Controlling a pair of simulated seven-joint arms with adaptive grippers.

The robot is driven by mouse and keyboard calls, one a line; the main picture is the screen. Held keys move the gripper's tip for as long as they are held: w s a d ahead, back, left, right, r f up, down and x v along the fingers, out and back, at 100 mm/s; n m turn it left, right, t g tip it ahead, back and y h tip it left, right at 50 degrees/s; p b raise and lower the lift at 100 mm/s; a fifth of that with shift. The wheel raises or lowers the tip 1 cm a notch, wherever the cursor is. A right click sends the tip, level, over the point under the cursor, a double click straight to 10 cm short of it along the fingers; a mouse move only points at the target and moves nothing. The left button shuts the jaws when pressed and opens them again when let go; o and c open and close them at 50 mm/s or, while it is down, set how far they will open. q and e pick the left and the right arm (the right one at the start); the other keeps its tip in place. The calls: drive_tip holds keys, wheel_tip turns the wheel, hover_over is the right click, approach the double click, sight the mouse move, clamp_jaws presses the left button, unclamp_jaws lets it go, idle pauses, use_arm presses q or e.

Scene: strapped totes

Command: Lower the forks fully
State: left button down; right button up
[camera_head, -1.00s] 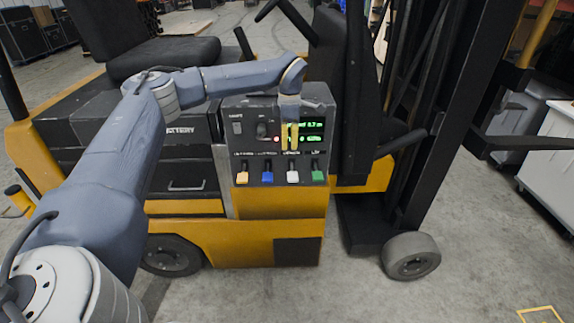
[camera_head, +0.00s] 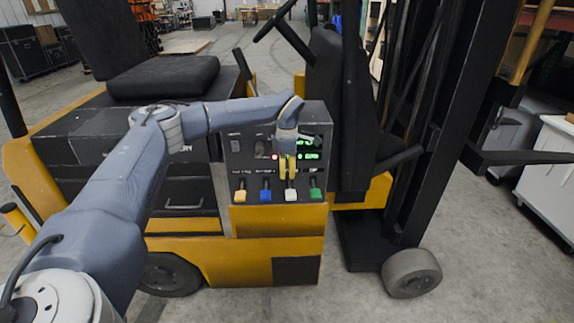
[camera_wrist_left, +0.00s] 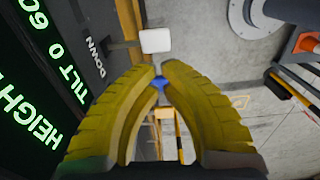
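The forklift's control panel (camera_head: 275,160) carries a row of levers with yellow (camera_head: 240,196), blue (camera_head: 265,195), white (camera_head: 291,195) and green (camera_head: 315,193) knobs. My left gripper (camera_head: 287,178) points down in front of the panel, just above the white knob. Its yellow fingers are slightly apart and hold nothing. In the left wrist view the white knob (camera_wrist_left: 155,41) lies beyond the fingertips (camera_wrist_left: 161,72), beside the word DOWN, and blue shows between the tips. A black fork (camera_head: 530,158) juts right from the mast (camera_head: 440,130), above the floor. My right gripper is out of view.
The seat (camera_head: 165,75) and steering wheel (camera_head: 275,20) are behind the panel. A front wheel (camera_head: 412,272) rests on the floor below the mast. A white cabinet (camera_head: 550,180) stands at the right edge. The floor at front right is clear.

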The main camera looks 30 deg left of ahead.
sight(287, 195)
use_arm(q)
drive_tip(key=shift+f, duration=4)
